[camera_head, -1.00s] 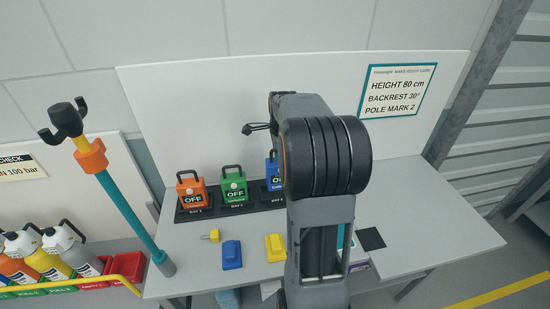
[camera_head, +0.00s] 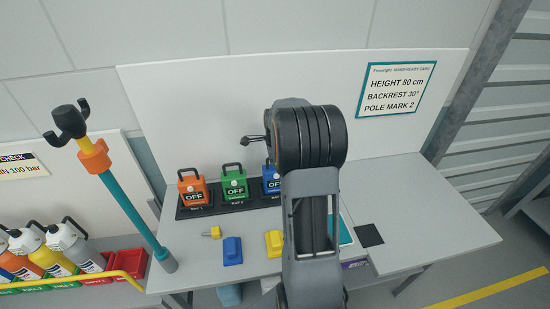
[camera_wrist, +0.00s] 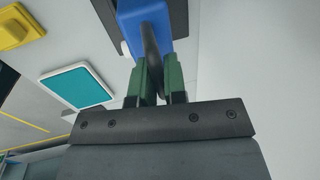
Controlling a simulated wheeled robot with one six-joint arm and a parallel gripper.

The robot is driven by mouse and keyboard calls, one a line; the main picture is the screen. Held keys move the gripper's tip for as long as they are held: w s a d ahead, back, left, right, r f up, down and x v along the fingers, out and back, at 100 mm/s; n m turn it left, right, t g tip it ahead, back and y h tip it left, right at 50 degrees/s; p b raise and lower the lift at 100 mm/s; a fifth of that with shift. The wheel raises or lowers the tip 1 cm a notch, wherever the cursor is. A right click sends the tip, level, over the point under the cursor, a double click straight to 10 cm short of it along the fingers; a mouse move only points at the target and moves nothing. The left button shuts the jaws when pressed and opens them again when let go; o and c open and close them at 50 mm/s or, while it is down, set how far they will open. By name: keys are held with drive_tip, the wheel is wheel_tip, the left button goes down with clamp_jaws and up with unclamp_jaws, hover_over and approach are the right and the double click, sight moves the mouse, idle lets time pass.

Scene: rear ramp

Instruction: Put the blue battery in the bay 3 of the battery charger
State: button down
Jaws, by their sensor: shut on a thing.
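The blue battery (camera_head: 271,182) stands upright at the right end of the black battery charger (camera_head: 184,213), over the third place, with its right side partly behind my arm. I cannot tell whether it is fully seated. An orange battery (camera_head: 193,188) and a green battery (camera_head: 234,183) stand in the bays to its left, each with an OFF label. In the wrist view my gripper (camera_wrist: 160,87) is shut on the dark handle of the blue battery (camera_wrist: 145,15). In the head view my arm hides the gripper.
A teal panel (camera_head: 345,232) and a black pad (camera_head: 368,235) lie right. A teal pole (camera_head: 136,219) stands left. The table's right side is clear.

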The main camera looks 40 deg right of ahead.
drive_tip(key=shift+f, duration=0.1)
drive_tip(key=c, duration=1.2)
unclamp_jaws()
drive_tip(key=shift+o, duration=0.2)
